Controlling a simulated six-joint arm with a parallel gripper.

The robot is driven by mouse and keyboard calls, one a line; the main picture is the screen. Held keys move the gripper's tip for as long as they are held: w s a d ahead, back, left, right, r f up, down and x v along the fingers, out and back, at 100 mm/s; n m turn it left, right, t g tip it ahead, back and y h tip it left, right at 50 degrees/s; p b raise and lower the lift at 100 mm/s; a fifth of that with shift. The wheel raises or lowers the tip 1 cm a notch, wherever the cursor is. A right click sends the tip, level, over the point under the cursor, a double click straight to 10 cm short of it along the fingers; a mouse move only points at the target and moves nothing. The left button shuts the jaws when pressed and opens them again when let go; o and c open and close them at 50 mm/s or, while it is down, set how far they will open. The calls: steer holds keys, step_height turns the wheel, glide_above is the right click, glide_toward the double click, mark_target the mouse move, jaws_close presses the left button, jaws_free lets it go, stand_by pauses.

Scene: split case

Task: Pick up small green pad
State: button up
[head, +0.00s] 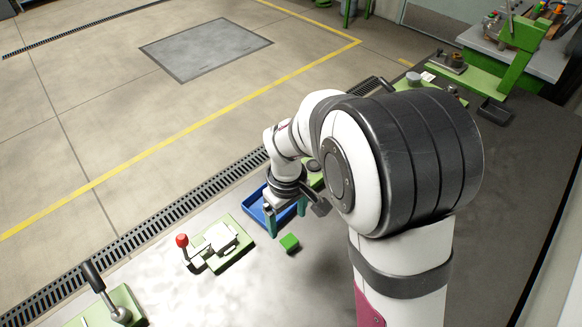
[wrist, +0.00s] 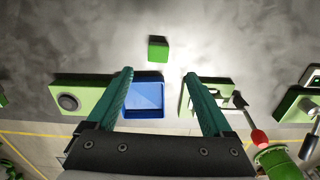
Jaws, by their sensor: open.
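The small green pad (head: 289,242) lies on the grey table, just in front of my gripper (head: 287,214) in the head view. It looks like a small bright green block, and its whole visible top is uncovered. In the wrist view the pad (wrist: 158,49) sits beyond the fingertips, roughly centred between them. My gripper (wrist: 158,76) is open, with its two teal fingers wide apart and nothing between them touching. The gripper is apart from the pad; its exact height over the table is hard to tell.
A blue tray (head: 252,209) stands beside and partly behind my gripper. A green-based clamp with a red knob (head: 182,240) is to the left, and a lever fixture (head: 120,313) lies further left. A green block with a round dark button (wrist: 68,102) is near the tray.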

mark_target(289, 241)
step_height(289, 241, down, 11)
steer(key=shift+w+d+r, duration=0.1)
steer(key=shift+d+r, duration=0.05)
steer(key=shift+r, duration=0.05)
jaws_close()
stand_by(0.3)
